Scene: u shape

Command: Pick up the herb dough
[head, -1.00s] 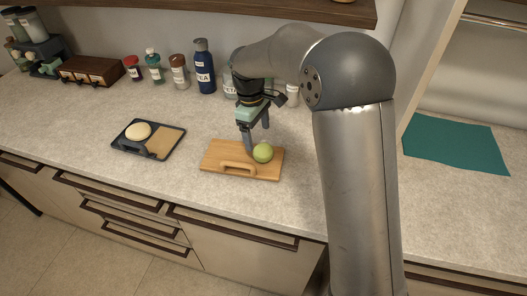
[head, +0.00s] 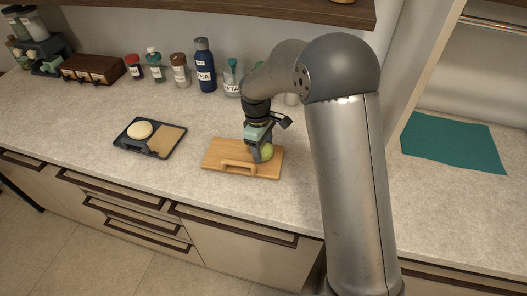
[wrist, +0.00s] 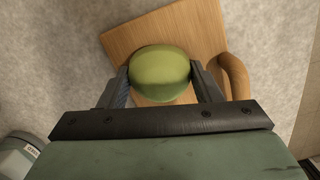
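The herb dough is a round green lump (head: 267,152) resting on the wooden board (head: 215,160). It also shows in the wrist view (wrist: 160,73), between my fingers. My gripper (head: 257,152) is lowered over it, with one finger on each side. In the wrist view my gripper (wrist: 161,80) has its fingers spread about as wide as the dough, right beside its sides. I cannot clearly see whether they touch it. In the head view the gripper hides part of the dough.
The board's handle (wrist: 234,75) is close to the right finger. A dark tray (head: 122,141) with a pale dough (head: 139,130) lies to the left. Bottles and jars (head: 204,68) stand along the wall. A teal cloth (head: 455,143) lies at the right. The counter between tray and board is clear.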

